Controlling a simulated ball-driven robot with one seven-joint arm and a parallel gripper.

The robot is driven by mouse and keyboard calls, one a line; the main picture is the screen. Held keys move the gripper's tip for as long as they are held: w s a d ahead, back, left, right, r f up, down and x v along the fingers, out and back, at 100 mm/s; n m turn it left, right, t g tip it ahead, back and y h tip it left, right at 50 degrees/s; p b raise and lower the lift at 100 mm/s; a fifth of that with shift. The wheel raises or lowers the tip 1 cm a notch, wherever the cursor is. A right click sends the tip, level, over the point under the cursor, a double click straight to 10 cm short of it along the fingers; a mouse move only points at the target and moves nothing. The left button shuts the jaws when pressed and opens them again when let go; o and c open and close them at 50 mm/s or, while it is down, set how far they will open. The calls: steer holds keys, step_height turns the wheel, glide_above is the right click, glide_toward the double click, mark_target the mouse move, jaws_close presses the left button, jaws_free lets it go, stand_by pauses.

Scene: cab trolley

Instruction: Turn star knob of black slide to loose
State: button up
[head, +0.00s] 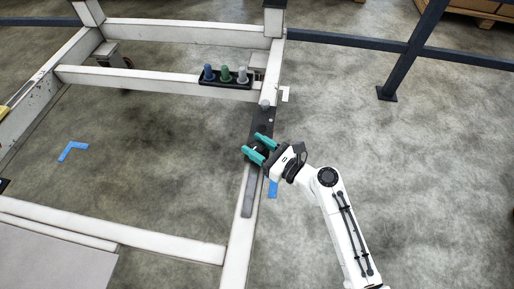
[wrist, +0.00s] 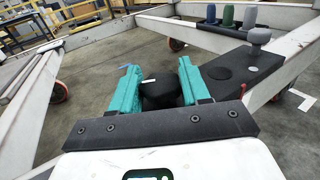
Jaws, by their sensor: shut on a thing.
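The black slide (head: 262,122) lies along the white beam of the trolley frame in the head view; its plate also shows in the wrist view (wrist: 226,76). The black star knob (wrist: 160,93) sits between the two teal fingers of my gripper (wrist: 159,84) in the wrist view. My gripper (head: 259,149) is shut on the knob, one finger at each side. In the head view the fingers and wrist hide part of the knob. A white mark shows on the knob's top edge. A grey knob (wrist: 259,36) stands on the slide's far end, apart from the fingers.
A black holder (head: 238,86) with blue, green and grey pegs is on the cross beam behind the slide. White frame beams (head: 130,235) surround open floor at left. A dark blue rail (head: 345,42) and post stand at the back right. Blue floor marks (head: 72,150) lie at left.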

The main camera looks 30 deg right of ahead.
steer(key=n+g+y, duration=0.1)
steer(key=n+y, duration=0.1)
steer(key=n+g+y, duration=0.1)
steer(key=g+y, duration=0.1)
steer(key=y, duration=0.1)
steer(key=shift+w+d+r+n+p, duration=0.15)
steer(key=shift+n+p, duration=0.2)
steer(key=shift+n, duration=0.05)
steer(key=n+g+y, duration=0.2)
steer(key=g, duration=0.1)
steer(key=shift+n+g+p, duration=0.3)
steer(key=n+g+y, duration=0.2)
steer(key=n+g, duration=0.1)
steer(key=g, duration=0.1)
steer(key=shift+g+y, duration=0.4)
steer(key=shift+n+g+y+b, duration=0.3)
steer(key=shift+n+g+b, duration=0.4)
steer(key=shift+n+g, duration=1.2)
steer(key=shift+f+g, duration=0.2)
steer(key=shift+g, duration=0.2)
steer(key=shift+a, duration=0.2)
steer(key=o, duration=0.9)
steer(key=shift+o, duration=0.3)
